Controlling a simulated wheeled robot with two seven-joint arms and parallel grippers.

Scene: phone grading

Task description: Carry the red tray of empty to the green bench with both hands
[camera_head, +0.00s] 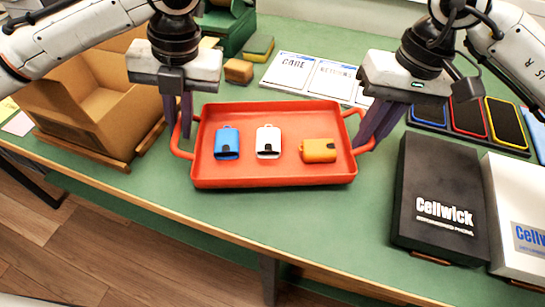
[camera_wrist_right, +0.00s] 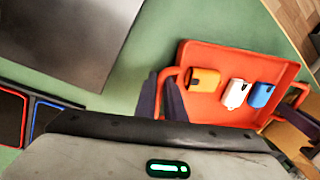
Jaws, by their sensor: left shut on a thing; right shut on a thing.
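The red tray (camera_head: 270,176) is over the green bench (camera_head: 300,225) in the head view, and its wide rim also shows in the right wrist view (camera_wrist_right: 245,55). In it lie a blue (camera_head: 227,140), a white (camera_head: 268,139) and an orange (camera_head: 320,150) small item with a dark patch each. My left gripper (camera_head: 178,130) is shut on the tray's left handle. My right gripper (camera_head: 370,135) is shut on its right handle. I cannot tell whether the tray's underside touches the bench.
An open cardboard box (camera_head: 85,110) stands left of the tray. A black Cellwick box (camera_head: 440,190) and a white box (camera_head: 515,205) stand at right. Printed cards (camera_head: 315,77) and a sponge (camera_head: 259,48) lie behind. Phones in coloured frames (camera_head: 468,118) lie at back right. The front bench strip is clear.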

